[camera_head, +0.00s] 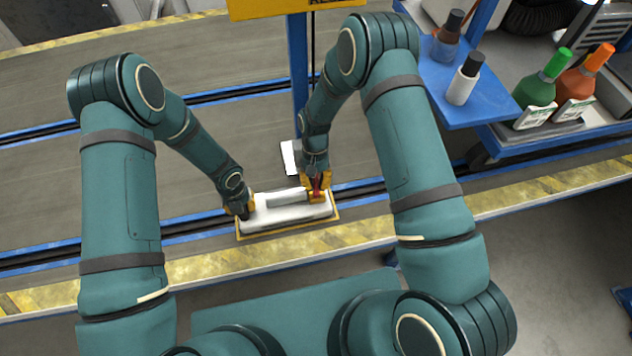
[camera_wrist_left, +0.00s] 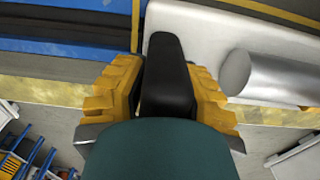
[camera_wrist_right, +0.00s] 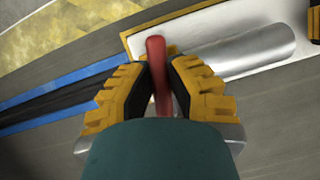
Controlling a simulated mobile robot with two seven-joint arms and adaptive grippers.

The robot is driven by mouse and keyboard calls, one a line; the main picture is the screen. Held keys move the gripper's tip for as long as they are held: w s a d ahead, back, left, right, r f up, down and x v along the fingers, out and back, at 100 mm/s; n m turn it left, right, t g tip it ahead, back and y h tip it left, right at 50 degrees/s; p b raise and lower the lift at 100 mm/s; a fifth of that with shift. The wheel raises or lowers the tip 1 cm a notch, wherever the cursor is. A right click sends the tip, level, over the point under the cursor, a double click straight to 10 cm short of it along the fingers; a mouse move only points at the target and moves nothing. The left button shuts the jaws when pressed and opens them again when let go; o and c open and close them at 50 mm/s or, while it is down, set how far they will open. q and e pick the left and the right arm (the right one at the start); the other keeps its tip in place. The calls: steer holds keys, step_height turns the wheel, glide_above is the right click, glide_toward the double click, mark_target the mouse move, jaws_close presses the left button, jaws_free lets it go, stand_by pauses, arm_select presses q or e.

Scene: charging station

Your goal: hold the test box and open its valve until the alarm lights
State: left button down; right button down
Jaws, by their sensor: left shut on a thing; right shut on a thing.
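The test box (camera_head: 285,214) is white, with a grey cylinder (camera_head: 287,198) along its top and a yellow edge (camera_head: 290,231) around its base. My left gripper (camera_head: 241,206) is at its left end. In the left wrist view its fingers are shut on a black handle (camera_wrist_left: 166,75) beside the white body. My right gripper (camera_head: 316,186) is at the box's right end. In the right wrist view its fingers are shut on a red valve lever (camera_wrist_right: 157,72), near one end of the cylinder (camera_wrist_right: 245,55). No lit alarm can be made out.
A blue post (camera_head: 299,80) with a yellow panel (camera_head: 285,8) stands behind the box. A blue shelf (camera_head: 445,95) with several bottles is at the upper right. Blue rails and a yellow striped floor band (camera_head: 375,233) run across. Open grey floor lies to the left.

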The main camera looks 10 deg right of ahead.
steer(key=shift+s, duration=0.1)
stand_by(0.3)
steer(key=c, duration=0.9)
jaws_free()
steer(key=v, duration=1.2)
